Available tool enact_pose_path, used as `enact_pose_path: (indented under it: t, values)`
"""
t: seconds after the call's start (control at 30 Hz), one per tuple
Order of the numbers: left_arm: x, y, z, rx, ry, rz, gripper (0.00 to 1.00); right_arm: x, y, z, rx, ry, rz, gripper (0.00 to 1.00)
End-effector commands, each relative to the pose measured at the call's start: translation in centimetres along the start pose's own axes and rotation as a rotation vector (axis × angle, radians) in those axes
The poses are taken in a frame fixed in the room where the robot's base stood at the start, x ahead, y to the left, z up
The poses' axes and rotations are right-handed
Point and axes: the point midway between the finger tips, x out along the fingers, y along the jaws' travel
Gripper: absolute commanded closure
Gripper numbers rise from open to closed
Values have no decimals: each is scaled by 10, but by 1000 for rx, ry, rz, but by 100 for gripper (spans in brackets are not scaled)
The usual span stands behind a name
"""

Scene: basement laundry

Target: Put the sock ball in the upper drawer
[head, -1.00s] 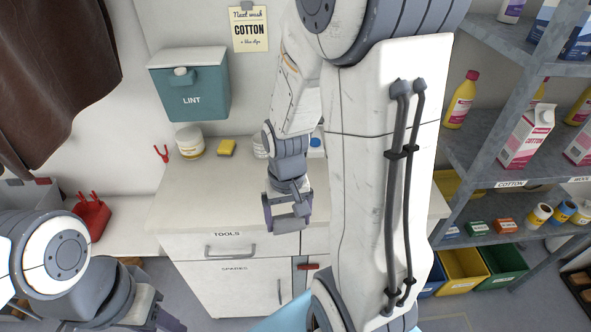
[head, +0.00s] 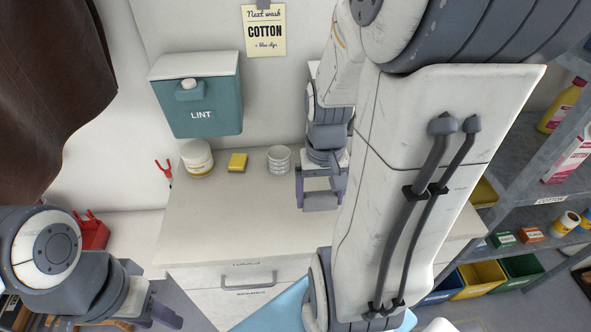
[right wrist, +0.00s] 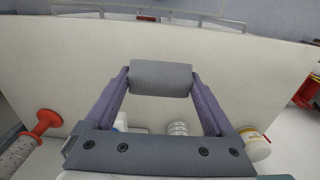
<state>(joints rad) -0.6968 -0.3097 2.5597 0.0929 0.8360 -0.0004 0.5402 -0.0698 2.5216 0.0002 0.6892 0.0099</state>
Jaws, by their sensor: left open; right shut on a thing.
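My right gripper (head: 320,200) is shut on a grey ribbed roll, which I take for the sock ball (right wrist: 161,78). The right wrist view shows it between the purple fingers, above the pale worktop. My right gripper is above the back of the worktop, apart from the drawer. My left gripper (head: 160,314) is open and empty at the lower left, left of the cabinet. My right arm hides the cabinet's right part.
A teal LINT box (head: 200,105) hangs above. Shelves (head: 515,140) stand at the right. The worktop's front half is clear.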

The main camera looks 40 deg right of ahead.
Motion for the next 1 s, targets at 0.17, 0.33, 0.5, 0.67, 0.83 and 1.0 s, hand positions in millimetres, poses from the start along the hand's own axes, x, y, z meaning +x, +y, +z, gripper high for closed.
enact_pose_path:
  t: [0.17,0.33,0.5,0.67,0.83,1.0]
  values:
    - [0,0,0,0,0,0,55,16,-8,-22,-5,-7,0,66]
    - [-3,0,0,0,0,0,55,36,-17,-58,-6,-6,0,66]
    - [-7,1,0,0,0,0,55,57,-25,-90,-4,-4,0,66]
    - [-10,1,0,0,0,0,55,67,-29,-108,-2,-2,0,66]
    - [-11,1,0,0,0,0,55,80,-29,-111,0,-6,1,66]
    - [-14,1,-1,0,0,0,55,104,-29,-111,0,-4,0,66]
